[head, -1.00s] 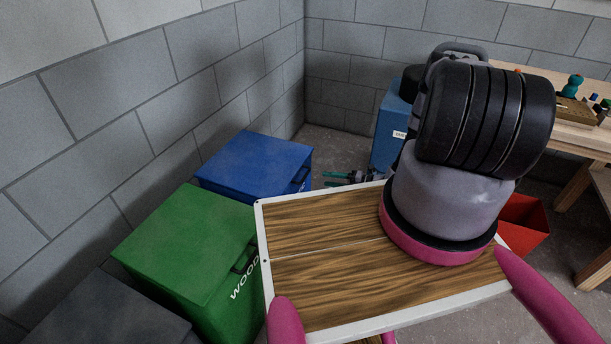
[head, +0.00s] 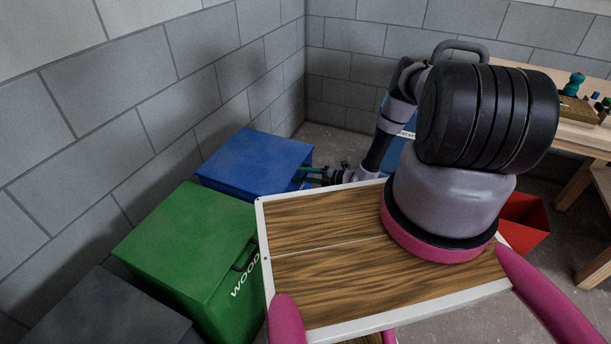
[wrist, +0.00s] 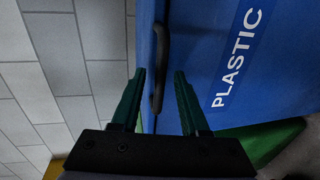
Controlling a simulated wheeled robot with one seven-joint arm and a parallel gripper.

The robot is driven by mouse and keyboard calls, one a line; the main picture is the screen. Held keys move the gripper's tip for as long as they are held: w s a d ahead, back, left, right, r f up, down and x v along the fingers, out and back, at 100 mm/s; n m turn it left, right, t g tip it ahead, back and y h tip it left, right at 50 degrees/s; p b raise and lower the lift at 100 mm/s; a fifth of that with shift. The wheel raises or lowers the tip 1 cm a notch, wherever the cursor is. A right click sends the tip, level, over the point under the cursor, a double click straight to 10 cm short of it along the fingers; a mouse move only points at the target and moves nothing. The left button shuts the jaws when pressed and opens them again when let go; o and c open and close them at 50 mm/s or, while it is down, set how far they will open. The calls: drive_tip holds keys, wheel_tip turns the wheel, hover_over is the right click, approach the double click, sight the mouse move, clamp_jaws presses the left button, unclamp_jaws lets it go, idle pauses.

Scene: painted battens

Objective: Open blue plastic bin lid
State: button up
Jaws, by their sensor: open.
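The blue plastic bin (head: 252,160) stands against the wall in the head view, with its lid flat and shut. In the wrist view its blue front (wrist: 270,70) fills the right side, with the white word PLASTIC on it. The black lid handle (wrist: 162,60) runs lengthwise, and its lower part lies between the two fingers. My gripper (wrist: 159,73) is open, a green finger on each side of the handle. I cannot tell whether a finger touches it. In the head view my gripper (head: 308,175) is at the bin's front edge.
A green bin (head: 190,250) marked WOOD and a dark grey bin (head: 105,310) stand nearer along the wall. Another blue container (head: 388,150) is behind my arm. A red bin (head: 525,222) and a workbench (head: 580,135) are at the right.

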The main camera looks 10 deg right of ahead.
drive_tip(key=shift+c, duration=0.3)
clamp_jaws()
idle(1.1)
